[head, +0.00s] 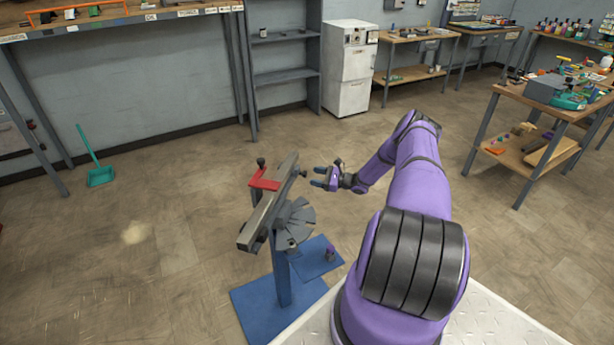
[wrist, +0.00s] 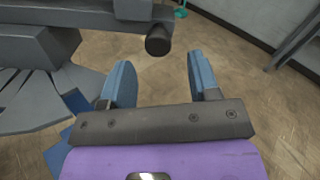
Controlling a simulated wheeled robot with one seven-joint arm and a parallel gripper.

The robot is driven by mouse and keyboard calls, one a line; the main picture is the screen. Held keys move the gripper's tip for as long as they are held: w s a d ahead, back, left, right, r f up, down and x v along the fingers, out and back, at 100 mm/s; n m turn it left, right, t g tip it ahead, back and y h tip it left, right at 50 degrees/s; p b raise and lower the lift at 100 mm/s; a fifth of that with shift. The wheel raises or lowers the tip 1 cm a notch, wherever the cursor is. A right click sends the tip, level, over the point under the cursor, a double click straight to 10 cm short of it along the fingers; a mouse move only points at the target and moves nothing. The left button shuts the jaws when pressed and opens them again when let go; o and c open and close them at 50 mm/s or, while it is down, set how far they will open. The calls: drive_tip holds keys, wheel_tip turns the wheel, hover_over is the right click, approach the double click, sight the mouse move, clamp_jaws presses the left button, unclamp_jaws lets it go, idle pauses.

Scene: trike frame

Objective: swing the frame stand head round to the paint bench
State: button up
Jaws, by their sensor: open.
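The frame stand has a blue post (head: 282,275) on a blue base plate. Its head (head: 268,215) is a long grey bar, tilted, with a red piece (head: 266,180) on it and a grey fan-shaped disc (head: 296,222) beneath. A dark round knob (wrist: 158,40) shows in the wrist view, just beyond and between my fingertips, apart from them. My gripper (head: 319,177) is open and empty to the right of the head's upper end; its blue fingers also show in the wrist view (wrist: 161,76). A bench with coloured bottles (head: 565,28), likely the paint bench, stands at the far right.
A workbench with tools (head: 510,92) stands at the right. A white cabinet (head: 349,68) and grey shelves (head: 284,75) line the back wall. A teal dustpan (head: 100,176) is on the floor at left. The floor around the stand is mostly clear.

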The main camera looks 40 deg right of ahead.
drive_tip(key=shift+v, duration=2.45)
